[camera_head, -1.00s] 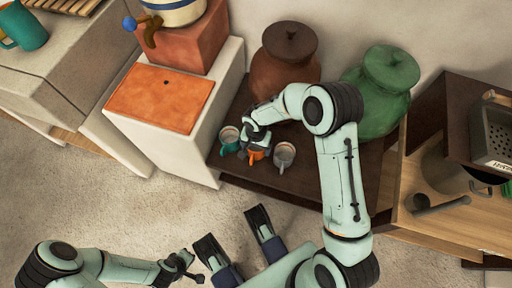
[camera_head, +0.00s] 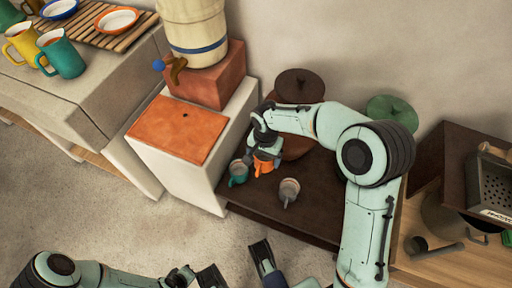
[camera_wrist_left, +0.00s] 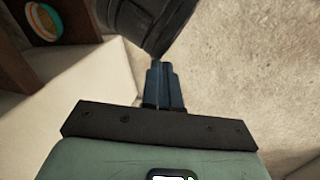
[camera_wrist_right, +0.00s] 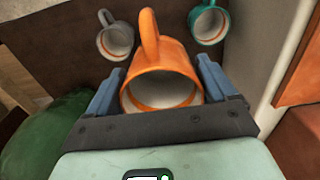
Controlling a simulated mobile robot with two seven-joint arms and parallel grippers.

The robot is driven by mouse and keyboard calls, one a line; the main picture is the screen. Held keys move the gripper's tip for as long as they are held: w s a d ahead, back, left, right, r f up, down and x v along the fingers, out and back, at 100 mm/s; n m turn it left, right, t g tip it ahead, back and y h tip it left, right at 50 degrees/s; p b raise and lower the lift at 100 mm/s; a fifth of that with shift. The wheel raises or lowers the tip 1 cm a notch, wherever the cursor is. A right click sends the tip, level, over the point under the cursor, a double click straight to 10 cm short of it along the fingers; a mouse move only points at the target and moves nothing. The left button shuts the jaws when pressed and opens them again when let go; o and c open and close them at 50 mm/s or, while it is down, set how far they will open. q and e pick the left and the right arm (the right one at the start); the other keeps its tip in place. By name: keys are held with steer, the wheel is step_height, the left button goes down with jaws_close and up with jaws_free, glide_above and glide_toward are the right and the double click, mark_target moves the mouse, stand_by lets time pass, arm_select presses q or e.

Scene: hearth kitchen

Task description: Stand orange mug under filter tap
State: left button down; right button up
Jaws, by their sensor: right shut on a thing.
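The orange mug (camera_head: 263,166) is between the fingers of my right gripper (camera_head: 262,152), over the dark shelf. In the right wrist view the mug (camera_wrist_right: 160,75) sits between both fingers (camera_wrist_right: 163,92), its handle pointing away from the wrist. Whether it touches the shelf is hard to tell. The filter tap (camera_head: 177,70), brass with a blue knob, sticks out of a cream crock (camera_head: 194,28) with a blue band on a terracotta block (camera_head: 205,80). An orange tiled surface (camera_head: 180,128) lies below the tap, bare. My left gripper (camera_wrist_left: 165,88) is shut and empty.
On the dark shelf (camera_head: 315,205), a teal mug (camera_head: 238,172) stands close left of the orange mug and a grey mug (camera_head: 289,190) to its right. Lidded brown (camera_head: 300,85) and green jars (camera_head: 392,110) stand behind. The white block's (camera_head: 185,182) side rises beside the shelf.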

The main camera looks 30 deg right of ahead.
steer(key=shift+r, duration=0.35)
steer(key=w+a+r+n, duration=0.5)
steer(key=n, duration=0.4)
arm_select(q)
steer(key=s+d+r+g+p, duration=0.1)
steer(key=s+r+p, duration=0.2)
steer(key=r+p, duration=0.6)
steer(key=s+d+r+g+h+p, duration=0.1)
steer(key=s+d+r+g+p, duration=0.1)
steer(key=r+p, duration=0.7)
steer(key=shift+s+d+r+m, duration=0.2)
steer(key=shift+s+m, duration=0.1)
steer(key=shift+s, duration=0.55)
arm_select(e)
step_height(320, 180, up, 10)
steer(key=s+n, duration=0.1)
steer(key=shift+s, duration=0.35)
steer(key=shift+d, duration=0.15)
